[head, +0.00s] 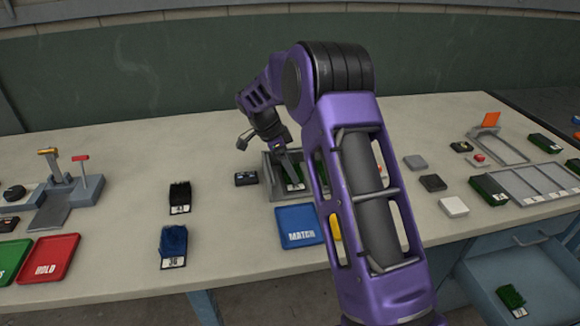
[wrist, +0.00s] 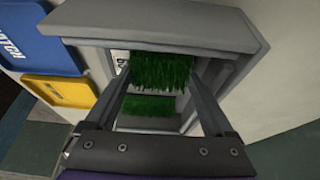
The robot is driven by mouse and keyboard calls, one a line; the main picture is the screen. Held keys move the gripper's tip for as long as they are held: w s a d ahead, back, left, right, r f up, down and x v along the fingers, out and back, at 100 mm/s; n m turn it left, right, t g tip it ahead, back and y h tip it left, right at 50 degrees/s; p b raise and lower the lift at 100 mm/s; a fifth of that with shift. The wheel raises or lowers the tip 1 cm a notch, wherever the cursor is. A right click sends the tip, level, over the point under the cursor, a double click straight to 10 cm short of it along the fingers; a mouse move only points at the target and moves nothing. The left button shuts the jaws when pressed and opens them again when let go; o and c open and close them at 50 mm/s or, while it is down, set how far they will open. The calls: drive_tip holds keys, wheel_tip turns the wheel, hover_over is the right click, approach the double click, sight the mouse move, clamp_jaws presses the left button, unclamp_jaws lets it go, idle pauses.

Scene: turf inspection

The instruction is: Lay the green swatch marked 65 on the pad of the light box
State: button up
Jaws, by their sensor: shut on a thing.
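The light box (head: 268,181) is a grey open-fronted housing on the table, partly hidden by my arm in the head view. In the wrist view its grey top (wrist: 165,27) lies across the upper part. My gripper (head: 287,160) reaches inside it. In the wrist view my gripper (wrist: 157,75) is shut on a green swatch (wrist: 160,72), whose label I cannot read in full. I cannot tell whether the held swatch touches the pad.
A blue MATCH tray (head: 301,226) and a yellow tray (wrist: 58,91) stand beside the box. A black swatch (head: 179,196), a blue swatch (head: 173,243) and a red HOLD tray (head: 49,259) lie left. A slotted grey rack (head: 535,190) and an open drawer (head: 530,280) are right.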

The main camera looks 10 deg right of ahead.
drive_tip(key=shift+f, duration=0.2)
drive_tip(key=o, duration=1.1)
drive_tip(key=shift+r, duration=0.1)
drive_tip(key=shift+o, duration=0.2)
drive_tip(key=shift+r, duration=0.25)
drive_tip(key=p+v, duration=0.1)
drive_tip(key=v, duration=1)
drive_tip(key=shift+a+r, duration=0.25)
drive_tip(key=shift+r, duration=0.1)
